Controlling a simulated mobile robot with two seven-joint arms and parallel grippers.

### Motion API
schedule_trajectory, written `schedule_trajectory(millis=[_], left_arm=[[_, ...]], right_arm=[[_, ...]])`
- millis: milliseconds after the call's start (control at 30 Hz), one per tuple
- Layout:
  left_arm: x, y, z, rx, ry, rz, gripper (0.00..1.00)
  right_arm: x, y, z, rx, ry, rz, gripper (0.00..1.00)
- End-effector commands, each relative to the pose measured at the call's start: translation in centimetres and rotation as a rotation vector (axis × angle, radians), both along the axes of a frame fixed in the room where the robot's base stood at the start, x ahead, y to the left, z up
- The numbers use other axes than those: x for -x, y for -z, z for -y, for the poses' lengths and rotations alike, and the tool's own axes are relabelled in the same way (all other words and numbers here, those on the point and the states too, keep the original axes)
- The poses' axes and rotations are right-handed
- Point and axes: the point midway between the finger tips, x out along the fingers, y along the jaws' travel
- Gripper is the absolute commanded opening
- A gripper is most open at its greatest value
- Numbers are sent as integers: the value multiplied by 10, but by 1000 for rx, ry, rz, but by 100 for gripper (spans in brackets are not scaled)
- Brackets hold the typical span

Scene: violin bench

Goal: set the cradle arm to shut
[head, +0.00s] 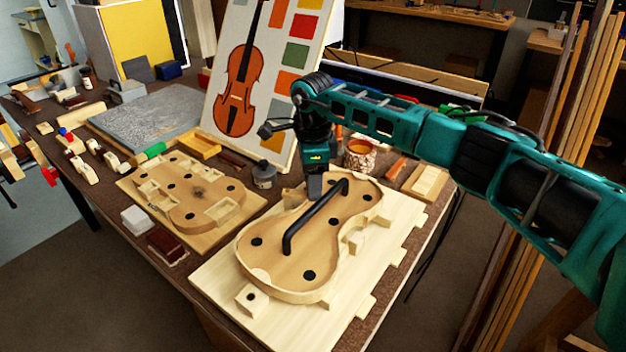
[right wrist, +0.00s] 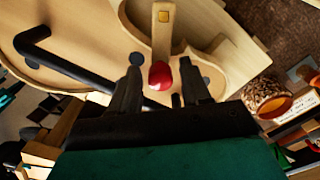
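A violin-shaped wooden cradle (head: 270,215) lies on a pale board on the bench, with a black bent bar (head: 312,222) across it. In the right wrist view, a narrow wooden arm (right wrist: 163,38) with a small brass square and a red knob (right wrist: 160,75) at its end looks like the cradle arm. My right gripper (right wrist: 160,68) is open, with one finger on each side of the red knob and a gap showing on both sides. In the head view my right gripper (head: 314,187) is at the cradle's far end and hides the knob. My left gripper is not in view.
A second wooden form (head: 190,190) lies on a board to the left. A dark round pot (head: 263,174) stands just left of my gripper, and a speckled jar (head: 360,153) stands behind it to the right. A violin picture board (head: 255,80) leans behind. Blocks edge the pale board (head: 225,275).

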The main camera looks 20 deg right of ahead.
Motion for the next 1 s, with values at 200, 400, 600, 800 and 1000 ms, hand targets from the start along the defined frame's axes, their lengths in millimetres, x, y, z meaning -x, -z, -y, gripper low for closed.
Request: schedule_trajectory(millis=[200,400,600,800,1000], left_arm=[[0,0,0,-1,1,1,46],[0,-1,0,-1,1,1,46],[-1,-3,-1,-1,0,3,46],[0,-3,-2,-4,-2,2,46],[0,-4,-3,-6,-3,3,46]], right_arm=[[0,1,0,0,-2,-1,52],[-1,-11,0,0,-2,2,52],[-1,-50,0,0,-1,4,52],[-1,-94,0,-1,-1,4,52],[0,-121,0,-1,-1,1,52]])
